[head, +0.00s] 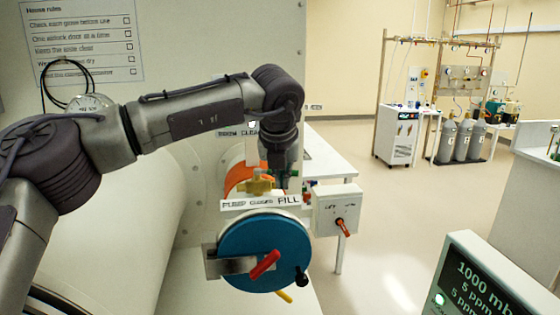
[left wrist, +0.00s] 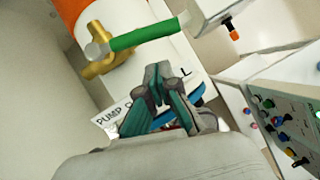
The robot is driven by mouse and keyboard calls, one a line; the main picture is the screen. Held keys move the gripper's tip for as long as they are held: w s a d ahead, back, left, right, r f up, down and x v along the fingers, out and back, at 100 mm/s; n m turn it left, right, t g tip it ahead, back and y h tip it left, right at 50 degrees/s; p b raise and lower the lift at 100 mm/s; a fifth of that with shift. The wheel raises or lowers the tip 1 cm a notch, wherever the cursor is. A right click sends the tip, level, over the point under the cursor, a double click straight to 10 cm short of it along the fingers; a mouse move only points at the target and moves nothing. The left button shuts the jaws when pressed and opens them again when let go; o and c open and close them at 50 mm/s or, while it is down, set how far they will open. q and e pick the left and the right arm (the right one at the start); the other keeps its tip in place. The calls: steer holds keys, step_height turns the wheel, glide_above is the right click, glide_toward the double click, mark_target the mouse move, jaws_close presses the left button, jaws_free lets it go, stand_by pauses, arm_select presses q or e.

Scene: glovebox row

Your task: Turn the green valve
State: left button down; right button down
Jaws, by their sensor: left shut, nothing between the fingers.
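The green valve has a brass body (head: 257,184) with a green lever handle, on the antechamber above the label strip in the head view. In the left wrist view the green handle (left wrist: 145,34) points right from the brass body (left wrist: 101,52). My left gripper (head: 284,186) hangs down from its arm beside the valve, and its fingers partly hide the handle in the head view. In the left wrist view the left gripper (left wrist: 158,76) is shut and empty, its fingertips just below the handle with a visible gap in the picture. My right gripper is not in view.
A label strip (head: 262,202) reads PUMP, CLOSED, FILL. Below it is a blue round door (head: 264,250) with a red handle (head: 265,264). A white box with a red-orange switch (head: 341,226) stands to the right. An orange cylinder (left wrist: 72,14) lies behind the valve.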

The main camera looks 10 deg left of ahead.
arm_select(q)
steer(key=shift+w+r, duration=0.35)
steer(key=shift+w, duration=0.15)
steer(key=shift+w+p, duration=0.2)
steer(key=shift+p, duration=0.2)
steer(key=shift+w+a+f, duration=0.1)
steer(key=shift+w, duration=0.15)
steer(key=shift+w+f+n+y+b, duration=0.2)
steer(key=shift+w+n+y+b, duration=0.1)
steer(key=shift+n+b, duration=0.45)
steer(key=shift+w+d+r+n, duration=0.1)
steer(key=shift+w+d+n, duration=0.1)
steer(key=shift+w+n, duration=0.05)
steer(key=shift+w+d+r+b, duration=0.1)
steer(key=shift+w+b, duration=0.2)
steer(key=shift+w, duration=0.25)
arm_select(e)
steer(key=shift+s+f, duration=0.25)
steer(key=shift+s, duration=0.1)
arm_select(q)
steer(key=shift+s, duration=0.1)
